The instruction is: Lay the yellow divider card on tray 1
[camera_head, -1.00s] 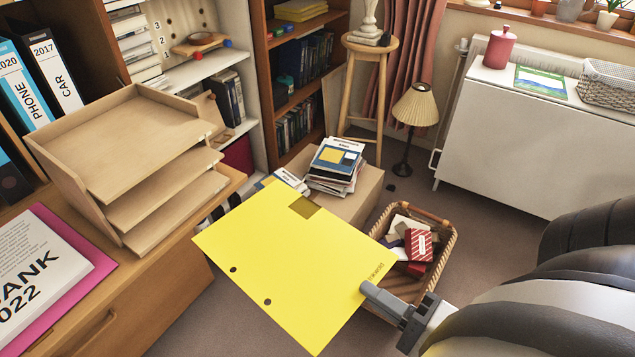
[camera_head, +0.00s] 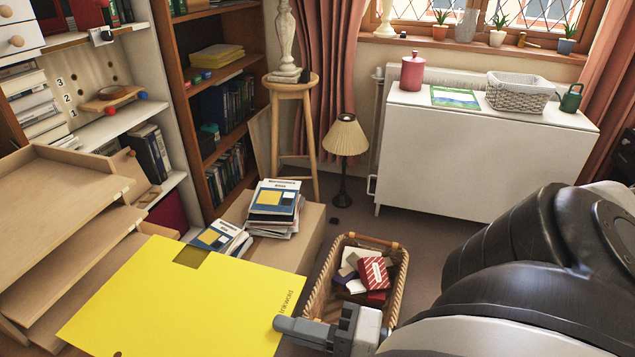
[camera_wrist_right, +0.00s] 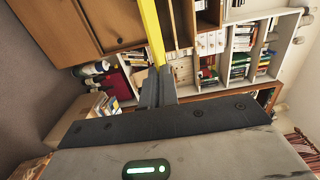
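The yellow divider card (camera_head: 190,300) is held out flat in the head view, with a darker tab at its top edge and printed letters near its right corner. In the right wrist view, the card (camera_wrist_right: 152,32) shows edge-on between the fingers (camera_wrist_right: 157,86). The wooden letter tray unit (camera_head: 52,205) has stacked tiers at the left. The card overlaps the unit's lower right part in the picture; I cannot tell the gap between them. No tier number is readable. My left gripper is out of view.
A wicker basket (camera_head: 398,292) with boxes stands on the floor beyond my right gripper. Books (camera_head: 273,205) are piled on a cardboard box (camera_head: 300,240). Shelves stand behind the trays. A lamp (camera_head: 345,138), a stool (camera_head: 291,90) and a white cabinet (camera_head: 460,150) are farther back.

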